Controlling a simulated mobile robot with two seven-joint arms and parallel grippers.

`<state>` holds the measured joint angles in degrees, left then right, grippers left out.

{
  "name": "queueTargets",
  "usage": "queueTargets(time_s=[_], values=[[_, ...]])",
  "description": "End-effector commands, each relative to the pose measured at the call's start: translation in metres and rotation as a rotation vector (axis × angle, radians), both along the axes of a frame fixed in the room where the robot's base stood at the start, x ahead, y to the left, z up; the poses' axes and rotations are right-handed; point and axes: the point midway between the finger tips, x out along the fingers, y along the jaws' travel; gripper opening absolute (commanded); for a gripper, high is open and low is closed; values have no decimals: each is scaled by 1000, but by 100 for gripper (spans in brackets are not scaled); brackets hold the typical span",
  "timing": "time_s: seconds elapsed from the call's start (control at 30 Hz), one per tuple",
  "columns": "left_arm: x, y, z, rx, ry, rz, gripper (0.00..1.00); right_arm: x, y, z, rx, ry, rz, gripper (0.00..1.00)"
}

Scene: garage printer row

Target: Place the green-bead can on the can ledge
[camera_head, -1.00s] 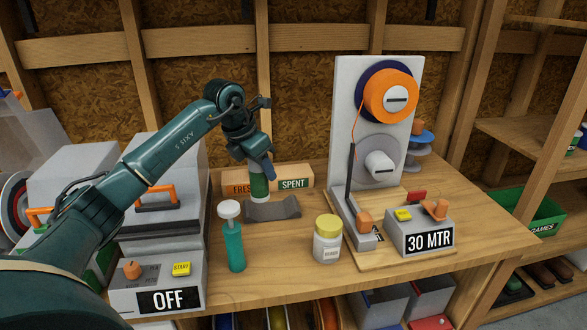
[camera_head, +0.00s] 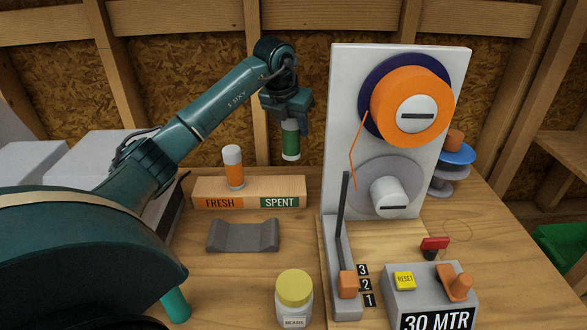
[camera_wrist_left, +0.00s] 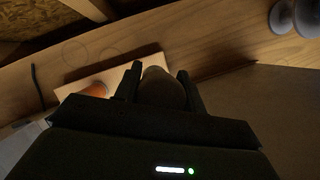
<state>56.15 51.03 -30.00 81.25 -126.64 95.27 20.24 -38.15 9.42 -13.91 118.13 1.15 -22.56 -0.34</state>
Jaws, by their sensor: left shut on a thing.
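My left gripper (camera_head: 289,116) is shut on the green-bead can (camera_head: 290,142), a green can with a pale lower rim, held upright. The can ledge (camera_head: 243,200) is a long wooden block with a FRESH label at left and a SPENT label at right. The can hangs above the SPENT end in the head view, apparently clear of it. An orange can (camera_head: 234,170) stands on the FRESH end. In the left wrist view the held can (camera_wrist_left: 160,88) sits between both fingers, with the orange can (camera_wrist_left: 97,89) left of it. My right gripper is not in view.
A tall white panel (camera_head: 345,90) with an orange spool (camera_head: 440,90) stands just right of the held can. A grey cradle (camera_head: 243,236) lies empty before the ledge. A yellow-lidded jar (camera_head: 294,292) and a 30 MTR box (camera_head: 440,293) are nearer.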

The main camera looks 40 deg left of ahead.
Motion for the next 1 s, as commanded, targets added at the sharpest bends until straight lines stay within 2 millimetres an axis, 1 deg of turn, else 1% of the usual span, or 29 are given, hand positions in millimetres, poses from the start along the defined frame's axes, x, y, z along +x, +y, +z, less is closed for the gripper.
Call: queueTargets(time_s=[0.03,0.2,0.43,0.6,0.7,0.9,1.0], values=[[-1,0,-11,0,7,-1,14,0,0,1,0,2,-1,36],[-1,0,-41,-1,5,-1,14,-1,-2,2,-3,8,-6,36],[0,-1,-60,0,1,-2,14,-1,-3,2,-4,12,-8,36],[-1,0,-83,0,4,-1,14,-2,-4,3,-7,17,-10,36],[-1,0,-90,0,0,-1,14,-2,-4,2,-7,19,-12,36],[0,0,-90,1,-1,-1,14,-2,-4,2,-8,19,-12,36],[0,0,-94,1,0,-1,14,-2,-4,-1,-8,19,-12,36]])
